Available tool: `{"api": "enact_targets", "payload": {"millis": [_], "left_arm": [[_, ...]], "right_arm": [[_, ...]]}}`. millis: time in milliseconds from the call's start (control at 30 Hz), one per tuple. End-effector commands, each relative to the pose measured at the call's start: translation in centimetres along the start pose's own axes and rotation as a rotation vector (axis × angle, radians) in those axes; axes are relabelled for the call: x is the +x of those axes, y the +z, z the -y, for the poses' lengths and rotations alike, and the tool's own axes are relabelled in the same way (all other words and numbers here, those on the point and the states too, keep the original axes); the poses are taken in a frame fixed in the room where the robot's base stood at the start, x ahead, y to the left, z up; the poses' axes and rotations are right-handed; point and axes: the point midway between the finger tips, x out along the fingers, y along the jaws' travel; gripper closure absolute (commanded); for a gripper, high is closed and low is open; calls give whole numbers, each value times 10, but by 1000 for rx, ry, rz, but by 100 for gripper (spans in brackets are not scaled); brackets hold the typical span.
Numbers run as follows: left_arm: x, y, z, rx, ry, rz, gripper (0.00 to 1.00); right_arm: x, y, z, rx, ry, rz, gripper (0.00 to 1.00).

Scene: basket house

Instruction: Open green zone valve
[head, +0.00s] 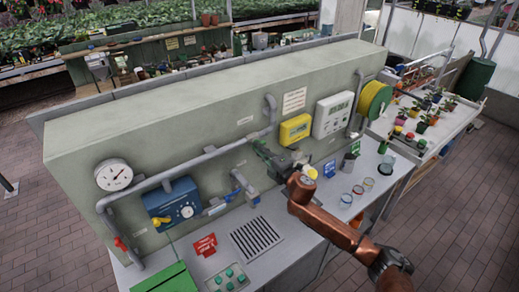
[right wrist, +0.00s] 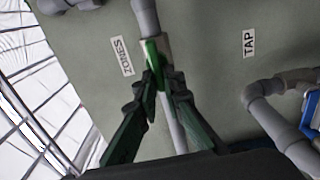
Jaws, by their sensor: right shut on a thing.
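The green zone valve's handle (right wrist: 152,51) shows in the right wrist view as a bright green lever on a grey vertical pipe. My right gripper (right wrist: 160,78) has its dark green fingers on either side of the lever and is shut on it. In the head view my right gripper (head: 263,153) is at the wall panel, below the bent grey pipe. There the fingers and wrist hide most of the valve, so the lever's exact angle is hard to tell. My left gripper is out of view.
A blue box with a yellow handle (head: 173,203), a gauge (head: 114,175) and a yellow meter (head: 295,129) are on the panel (head: 215,125). A blue-handled tap (head: 243,185) is left of my gripper. Jars (head: 357,190) and a drain grille (head: 257,239) are on the counter below.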

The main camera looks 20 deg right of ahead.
Motion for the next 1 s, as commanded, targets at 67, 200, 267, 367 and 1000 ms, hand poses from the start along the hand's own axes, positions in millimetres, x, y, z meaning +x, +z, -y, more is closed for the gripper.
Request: {"api": "enact_targets", "payload": {"millis": [67,200,267,367,1000], "left_arm": [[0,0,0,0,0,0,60],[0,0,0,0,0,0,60],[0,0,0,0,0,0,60],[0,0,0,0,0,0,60],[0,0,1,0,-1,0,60]], "right_arm": [[1,1,-5,-4,6,2,100],[1,1,-5,-4,6,2,87],[0,1,-5,-3,6,2,83],[0,1,-4,-2,4,2,76],[-45,2,1,0,-1,2,74]]}}
